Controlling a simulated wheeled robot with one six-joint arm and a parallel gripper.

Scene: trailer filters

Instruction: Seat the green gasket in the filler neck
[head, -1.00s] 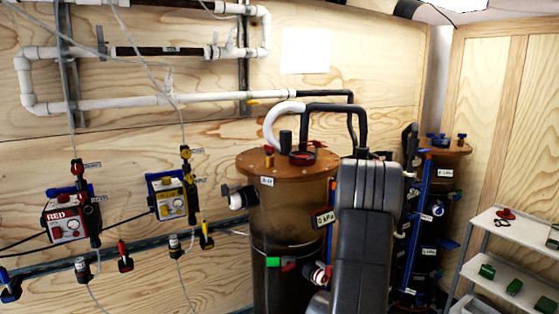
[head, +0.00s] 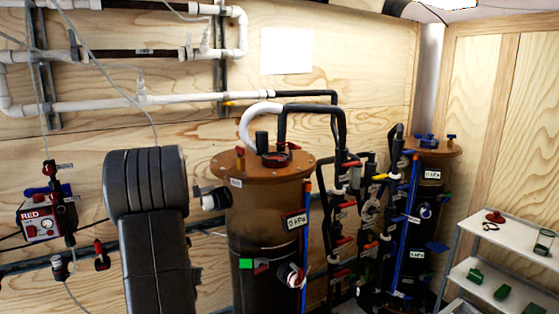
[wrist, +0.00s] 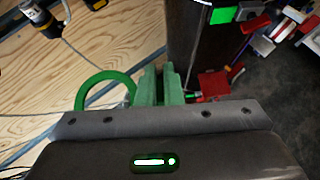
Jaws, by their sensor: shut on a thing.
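The green gasket (wrist: 84,91) is a ring in the wrist view, sticking out left of my gripper (wrist: 160,82). The jaws look green and are shut on its right edge; the exact contact is hard to see. The brown tank (head: 265,210) stands mid-picture in the head view. A dark opening with a red rim (head: 276,159) on its lid looks like the filler neck; nothing green shows in it. My arm is left of the tank in the head view, and my gripper and the gasket are hidden there.
A second tank (head: 427,190) and several valves (head: 345,215) stand to the right. A white shelf (head: 505,235) with small green and red parts is at far right. Dark and white hoses (head: 300,107) arch over the lid. A red box (head: 40,222) hangs at left.

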